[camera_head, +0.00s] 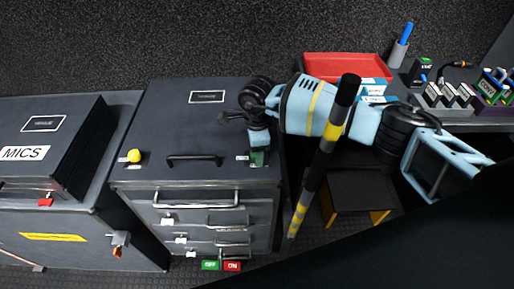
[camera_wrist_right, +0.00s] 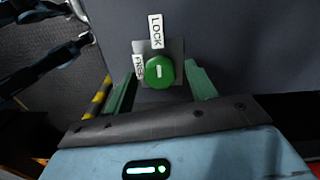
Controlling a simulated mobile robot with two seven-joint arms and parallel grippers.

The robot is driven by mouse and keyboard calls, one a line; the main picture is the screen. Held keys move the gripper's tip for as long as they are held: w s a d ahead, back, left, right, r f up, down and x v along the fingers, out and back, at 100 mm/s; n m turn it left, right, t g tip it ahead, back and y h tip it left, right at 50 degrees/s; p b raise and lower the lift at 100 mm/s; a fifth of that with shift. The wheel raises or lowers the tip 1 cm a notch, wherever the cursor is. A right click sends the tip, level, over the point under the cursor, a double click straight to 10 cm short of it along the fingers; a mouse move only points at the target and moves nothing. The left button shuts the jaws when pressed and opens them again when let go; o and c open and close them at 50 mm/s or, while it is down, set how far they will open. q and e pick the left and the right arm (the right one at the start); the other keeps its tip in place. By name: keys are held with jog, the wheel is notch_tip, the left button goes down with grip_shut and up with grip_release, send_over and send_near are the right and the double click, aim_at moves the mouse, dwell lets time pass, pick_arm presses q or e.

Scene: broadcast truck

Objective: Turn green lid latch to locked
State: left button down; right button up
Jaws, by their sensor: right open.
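The green lid latch (camera_wrist_right: 159,71) is a round knob on a grey plate on the dark case. Its short white mark stands nearly upright in the right wrist view, towards the LOCK label (camera_wrist_right: 156,31) above it. A second white label, hard to read, is at its left. My right gripper (camera_wrist_right: 163,88) is open, its green fingers on either side of the knob; I cannot tell whether they touch it. In the head view my right gripper (camera_head: 258,158) is over the case lid's front right corner and hides the latch. My left gripper is not in view.
The case lid (camera_head: 165,142) has a black handle (camera_head: 194,159) and a yellow knob (camera_head: 134,156). Drawers with metal handles are below. A black-and-yellow pole (camera_head: 325,150) stands close to my right arm. A MICS case (camera_head: 60,125) is at left; a red tray (camera_head: 345,65) is behind.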

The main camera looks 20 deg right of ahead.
jog(key=shift+r, duration=0.1)
jog(key=shift+r, duration=3.85)
